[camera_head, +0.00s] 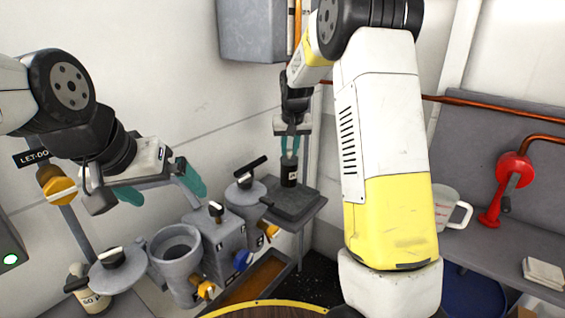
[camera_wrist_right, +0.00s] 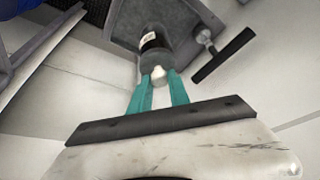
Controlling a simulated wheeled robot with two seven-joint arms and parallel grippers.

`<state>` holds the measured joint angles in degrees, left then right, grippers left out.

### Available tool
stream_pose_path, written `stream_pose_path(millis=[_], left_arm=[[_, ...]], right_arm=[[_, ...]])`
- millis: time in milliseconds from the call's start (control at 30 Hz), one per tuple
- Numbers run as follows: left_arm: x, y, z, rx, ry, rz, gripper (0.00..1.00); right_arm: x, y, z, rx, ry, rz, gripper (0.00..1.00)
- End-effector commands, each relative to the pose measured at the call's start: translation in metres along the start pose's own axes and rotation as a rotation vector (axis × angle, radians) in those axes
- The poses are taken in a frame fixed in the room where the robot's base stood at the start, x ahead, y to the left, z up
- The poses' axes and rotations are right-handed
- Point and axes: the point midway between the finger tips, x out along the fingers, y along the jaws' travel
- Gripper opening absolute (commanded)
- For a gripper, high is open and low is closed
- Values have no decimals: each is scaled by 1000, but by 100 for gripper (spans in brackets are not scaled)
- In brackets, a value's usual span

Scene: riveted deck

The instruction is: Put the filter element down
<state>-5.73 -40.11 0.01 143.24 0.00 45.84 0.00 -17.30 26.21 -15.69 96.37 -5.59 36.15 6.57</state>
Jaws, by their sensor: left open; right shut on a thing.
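The filter element (camera_head: 289,173) is a dark upright cylinder with a small pale label. My right gripper (camera_head: 290,152) is shut on its top end from above. The element is over the small grey square stand (camera_head: 299,212); its lower end meets the stand's surface in the picture, but I cannot tell whether it touches. In the right wrist view the teal fingers (camera_wrist_right: 163,84) close on the element's pale metal knob, with the dark body (camera_wrist_right: 155,42) against the grey stand (camera_wrist_right: 187,15). My left gripper (camera_head: 160,187) is open and empty, up and left of the open grey housing (camera_head: 176,262).
Beside the stand is a grey lidded canister with a black T-handle (camera_head: 250,167). Blue (camera_head: 243,260) and yellow (camera_head: 206,290) valve handles stick out nearby. A round lid (camera_head: 117,272) and a bottle (camera_head: 92,297) are lower left. A measuring jug (camera_head: 447,208) and red crank (camera_head: 507,190) are right.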

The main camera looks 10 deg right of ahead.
Motion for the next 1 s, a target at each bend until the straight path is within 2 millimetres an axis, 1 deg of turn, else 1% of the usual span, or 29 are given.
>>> stream_pose_path(millis=[33, 167, 267, 400, 500, 900, 933, 1000], left_arm=[[0, 0, 0, 0, 0, 0, 100], [0, 0, 0, 0, 0, 0, 100], [0, 0, 0, 0, 0, 0, 100], [0, 0, 0, 0, 0, 0, 100], [0, 0, 0, 0, 0, 0, 100], [0, 0, 0, 0, 0, 0, 100], [0, 0, 0, 0, 0, 0, 100], [0, 0, 0, 0, 0, 0, 100]], right_arm=[[7, 3, 5, 3, -6, 3, 0], [15, 3, 8, 3, -5, 2, 0], [27, 3, 14, 3, -8, 2, 0], [49, 3, 24, 4, -8, 2, 0], [58, 1, 25, 3, -5, 2, 0], [62, 0, 25, 3, -4, 2, 0], [62, 0, 25, 3, -4, 2, 28], [62, 0, 25, 3, -4, 2, 42]])
